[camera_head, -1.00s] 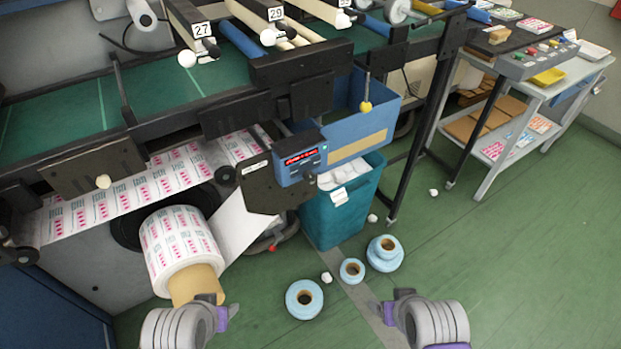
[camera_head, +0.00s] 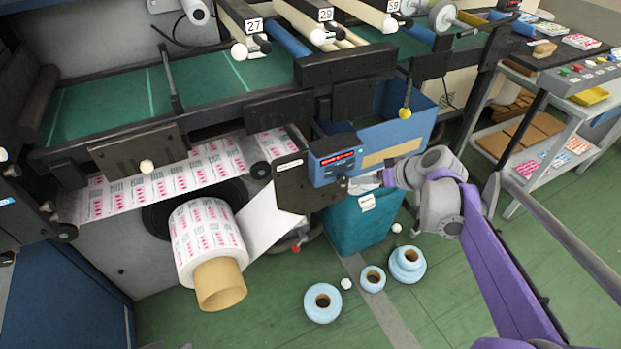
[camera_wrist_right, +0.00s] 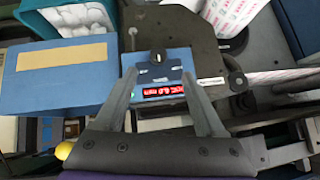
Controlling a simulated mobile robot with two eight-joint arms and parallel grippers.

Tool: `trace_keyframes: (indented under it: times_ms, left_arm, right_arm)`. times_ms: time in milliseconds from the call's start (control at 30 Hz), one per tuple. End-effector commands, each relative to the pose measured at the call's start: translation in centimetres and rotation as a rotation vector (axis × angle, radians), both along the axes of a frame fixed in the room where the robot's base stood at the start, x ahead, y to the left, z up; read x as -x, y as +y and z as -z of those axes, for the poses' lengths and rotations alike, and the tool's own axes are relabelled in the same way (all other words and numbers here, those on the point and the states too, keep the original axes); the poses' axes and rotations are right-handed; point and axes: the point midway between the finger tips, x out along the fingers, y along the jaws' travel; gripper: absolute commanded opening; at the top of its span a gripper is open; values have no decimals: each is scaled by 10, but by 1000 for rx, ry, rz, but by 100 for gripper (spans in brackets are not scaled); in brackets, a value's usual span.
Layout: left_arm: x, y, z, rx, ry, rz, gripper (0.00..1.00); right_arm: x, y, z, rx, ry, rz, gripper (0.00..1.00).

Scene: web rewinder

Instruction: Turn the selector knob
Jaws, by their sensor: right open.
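A blue control box (camera_head: 335,160) with a red lit display is mounted on a dark plate of the rewinder. In the right wrist view, the control box (camera_wrist_right: 165,78) lies between my fingers, its display toward the palm. In the head view my right gripper (camera_head: 374,181) is just right of the box's lower edge. My left gripper is out of view.
A printed roll (camera_head: 205,240) sits lower left. Several blue rolls (camera_head: 322,302) lie on the floor. A grey cart (camera_head: 545,110) stands at right.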

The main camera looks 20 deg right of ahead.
Motion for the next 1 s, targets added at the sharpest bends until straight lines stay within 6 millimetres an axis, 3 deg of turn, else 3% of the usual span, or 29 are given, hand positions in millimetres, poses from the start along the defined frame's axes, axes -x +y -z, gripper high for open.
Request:
trace_keyframes:
  times_ms: [167, 700, 1000]
  left_arm:
    - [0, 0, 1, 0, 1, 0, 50]
    - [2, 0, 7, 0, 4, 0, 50]
    - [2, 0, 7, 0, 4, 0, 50]
  right_arm:
    - [-11, -6, 5, 0, -17, -1, 72]
    - [-72, 12, 67, -1, -14, -2, 72]
    - [-79, 14, 74, 1, -14, 1, 72]
